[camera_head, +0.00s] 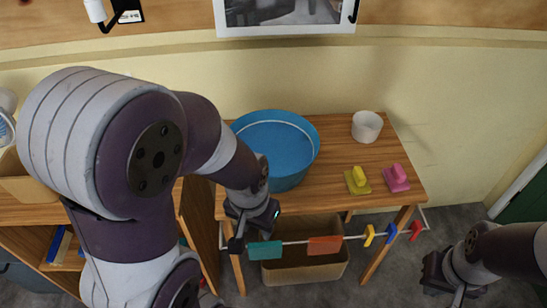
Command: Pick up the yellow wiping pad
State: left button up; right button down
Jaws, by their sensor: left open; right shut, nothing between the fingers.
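The yellow wiping pad (357,180) lies on the right part of the wooden table (325,190), with a raised grip on top. A pink pad (397,178) lies close to its right. My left gripper (238,240) is open and empty at the table's front left edge, below and left of the blue basin, well apart from the yellow pad. My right gripper (455,297) is at the lower right, shut and empty, away from the table over the floor.
A blue basin (300,181) stands on the table's left part, and a white cup (367,126) at the back right. A rail with several coloured clips (325,246) runs along the table front. A brown bin (305,270) stands beneath. A wooden shelf (30,215) is at the left.

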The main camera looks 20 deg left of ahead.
aim_at(357, 183)
jog(key=i+l+u, duration=0.35)
jog(key=i+l, duration=0.65)
jog(key=i, duration=0.05)
